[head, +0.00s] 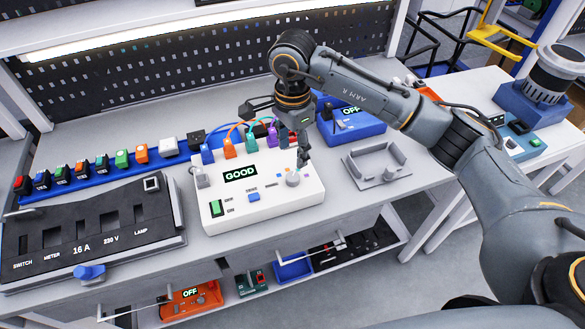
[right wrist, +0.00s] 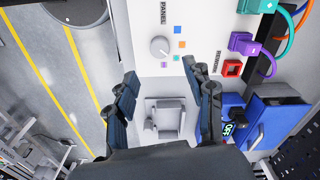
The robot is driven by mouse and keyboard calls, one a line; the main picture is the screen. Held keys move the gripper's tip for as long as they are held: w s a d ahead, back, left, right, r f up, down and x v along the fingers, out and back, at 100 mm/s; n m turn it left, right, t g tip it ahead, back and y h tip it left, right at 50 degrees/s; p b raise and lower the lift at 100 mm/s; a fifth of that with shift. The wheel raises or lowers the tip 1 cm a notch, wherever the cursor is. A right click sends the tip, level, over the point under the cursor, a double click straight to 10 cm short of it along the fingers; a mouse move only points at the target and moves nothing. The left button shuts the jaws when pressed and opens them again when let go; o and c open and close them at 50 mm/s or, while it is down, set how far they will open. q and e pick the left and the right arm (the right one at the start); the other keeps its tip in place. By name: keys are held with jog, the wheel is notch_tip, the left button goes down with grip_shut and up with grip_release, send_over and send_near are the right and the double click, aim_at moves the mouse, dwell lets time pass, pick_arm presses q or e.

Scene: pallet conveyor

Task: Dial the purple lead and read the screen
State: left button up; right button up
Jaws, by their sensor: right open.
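The white tester box (head: 262,203) stands on the bench; its screen (head: 240,173) reads GOOD. Its round pale dial (head: 293,180) has small coloured squares beside it and also shows in the right wrist view (right wrist: 160,47). I cannot tell which square it points to. The purple lead's plug (head: 272,137) sits at the box's back edge; it also shows in the right wrist view (right wrist: 242,42). My right gripper (right wrist: 160,70) is open and empty, its fingers apart above the box's right end, near the dial. My left gripper is not in view.
Orange (head: 228,148) and blue (head: 206,154) plugs line the box's back edge. A black switch panel (head: 80,228) lies left. A grey fixture (head: 378,166) and a blue unit reading OFF (head: 352,124) stand right. An orange unit (head: 188,302) sits on the lower shelf.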

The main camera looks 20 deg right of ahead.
aim_at(293, 176)
notch_tip(293, 176, down, 9)
jog(key=shift+r+p, duration=0.15)
jog(key=shift+p, duration=0.95)
grip_shut()
jog(key=m+b, duration=0.3)
jog(key=b, duration=0.1)
jog(key=shift+f, duration=0.2)
jog(key=m+b, duration=0.2)
jog(key=m, duration=0.1)
jog(key=shift+b, duration=0.3)
jog(key=shift+r+m+b, duration=0.15)
jog(key=shift+m+b, duration=0.45)
jog(key=shift+m, duration=0.3)
jog(key=shift+r, duration=0.1)
grip_release()
